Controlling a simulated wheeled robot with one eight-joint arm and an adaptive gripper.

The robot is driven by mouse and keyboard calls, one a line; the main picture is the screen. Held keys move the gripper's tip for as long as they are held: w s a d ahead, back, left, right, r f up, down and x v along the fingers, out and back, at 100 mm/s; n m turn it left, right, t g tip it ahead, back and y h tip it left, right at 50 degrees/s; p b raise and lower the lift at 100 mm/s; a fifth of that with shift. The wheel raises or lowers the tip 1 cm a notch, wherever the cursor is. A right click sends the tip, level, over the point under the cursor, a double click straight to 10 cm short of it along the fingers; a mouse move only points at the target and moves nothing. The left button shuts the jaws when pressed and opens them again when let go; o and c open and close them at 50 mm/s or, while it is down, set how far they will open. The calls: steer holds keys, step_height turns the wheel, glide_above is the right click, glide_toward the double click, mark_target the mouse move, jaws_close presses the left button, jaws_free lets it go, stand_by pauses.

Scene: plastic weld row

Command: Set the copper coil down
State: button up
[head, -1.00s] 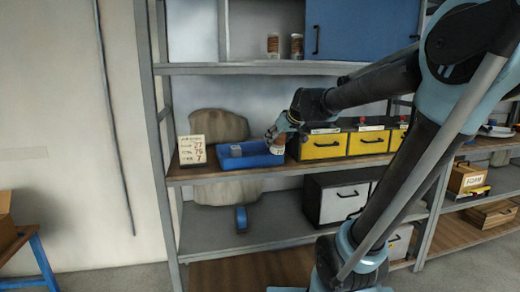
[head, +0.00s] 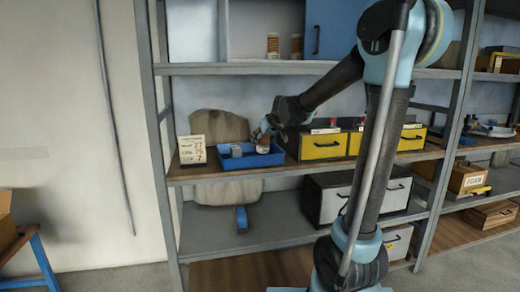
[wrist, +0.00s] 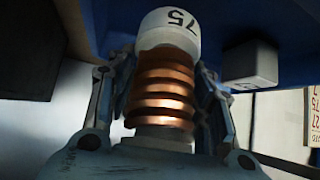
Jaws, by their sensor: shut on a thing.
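My gripper (head: 264,136) is shut on the copper coil, at the blue tray on the middle shelf. In the wrist view the copper coil (wrist: 162,88) has copper windings and a white end cap marked 75, with a finger on each side. The coil also shows in the head view (head: 262,147), small and partly hidden by the gripper, over the right part of the blue tray (head: 245,171). I cannot tell whether it touches the tray floor. A small grey block (head: 236,151) sits in the tray left of the coil; it shows in the wrist view (wrist: 250,65).
A number card (head: 192,150) stands left of the tray. Yellow-fronted drawers (head: 323,147) stand close on the right. The shelf above (head: 240,69) limits headroom and carries copper-coloured cylinders (head: 273,45). White-fronted drawers (head: 345,201) are on the shelf below.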

mark_target(260, 146)
steer(key=shift+w+a+f, duration=0.15)
steer(key=shift+w+f, duration=0.1)
steer(key=shift+f, duration=0.4)
steer(key=shift+w+a+f, duration=0.1)
steer(key=shift+w+f, duration=0.1)
steer(key=shift+f, duration=0.45)
steer(key=shift+w+a+r+g+h, duration=0.1)
steer(key=shift+w+a+g+h, duration=0.15)
steer(key=shift+g, duration=0.25)
steer(key=shift+w+r+g+h, duration=0.1)
steer(key=shift+w+g+h, duration=0.1)
steer(key=shift+g+h, duration=0.25)
steer(key=shift+w+a+g+h, duration=0.15)
steer(key=shift+w+g+h, duration=0.05)
steer(key=shift+g, duration=0.35)
steer(key=shift+s+f, duration=0.1)
steer(key=shift+f, duration=0.75)
steer(key=o, duration=1.4)
steer(key=shift+d, duration=0.1)
steer(key=shift+r, duration=0.1)
